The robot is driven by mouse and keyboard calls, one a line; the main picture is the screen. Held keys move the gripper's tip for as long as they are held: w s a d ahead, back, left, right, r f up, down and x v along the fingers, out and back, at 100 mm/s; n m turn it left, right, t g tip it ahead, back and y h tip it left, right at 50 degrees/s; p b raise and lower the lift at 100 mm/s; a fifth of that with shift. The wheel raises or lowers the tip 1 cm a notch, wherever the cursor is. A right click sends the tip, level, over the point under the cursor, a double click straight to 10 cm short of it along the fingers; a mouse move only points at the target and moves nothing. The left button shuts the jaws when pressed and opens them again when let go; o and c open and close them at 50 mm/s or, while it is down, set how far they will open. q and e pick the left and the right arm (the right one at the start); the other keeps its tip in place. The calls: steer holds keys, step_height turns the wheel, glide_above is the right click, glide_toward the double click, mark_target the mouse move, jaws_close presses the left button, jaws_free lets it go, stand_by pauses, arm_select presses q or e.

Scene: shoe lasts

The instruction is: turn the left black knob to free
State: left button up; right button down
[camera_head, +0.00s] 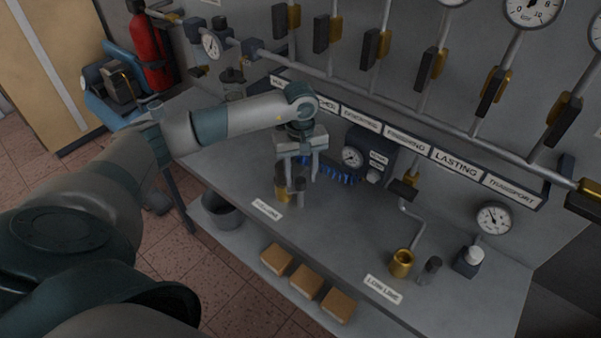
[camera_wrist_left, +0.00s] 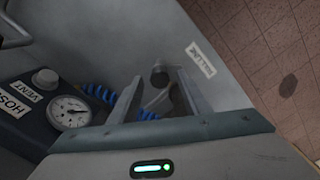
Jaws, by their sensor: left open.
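The left black knob (camera_head: 299,188) stands on the grey bench beside a brass fitting (camera_head: 281,192), behind a white label. My left gripper (camera_head: 297,174) points down over the knob, its fingers open. In the left wrist view the dark knob (camera_wrist_left: 160,74) shows near the gap between the two fingertips (camera_wrist_left: 158,86). I cannot tell whether a finger touches it. A second black knob (camera_head: 431,268) stands farther right, beside another brass fitting (camera_head: 401,263) and the LOW LINE label (camera_head: 383,289). My right gripper is not in view.
A gauge box (camera_head: 369,158) and a blue coiled hose (camera_head: 340,178) sit just behind the gripper. A pipe with several valve handles runs along the wall. The bench between the knobs is mostly clear.

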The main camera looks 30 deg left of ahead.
arm_select(q)
steer(key=shift+f, duration=0.8)
steer(key=c, duration=1)
steer(key=shift+w+f+n+b, duration=0.15)
steer(key=shift+n+b, duration=0.45)
steer(key=shift+b, duration=0.35)
steer(key=shift+c, duration=0.2)
steer(key=n+b, duration=0.4)
steer(key=b, duration=0.1)
steer(key=shift+n+b, duration=0.3)
steer(key=shift+r+n+b, duration=0.2)
steer(key=shift+n+b, duration=1.25)
steer(key=shift+n, duration=0.15)
steer(key=o, duration=1)
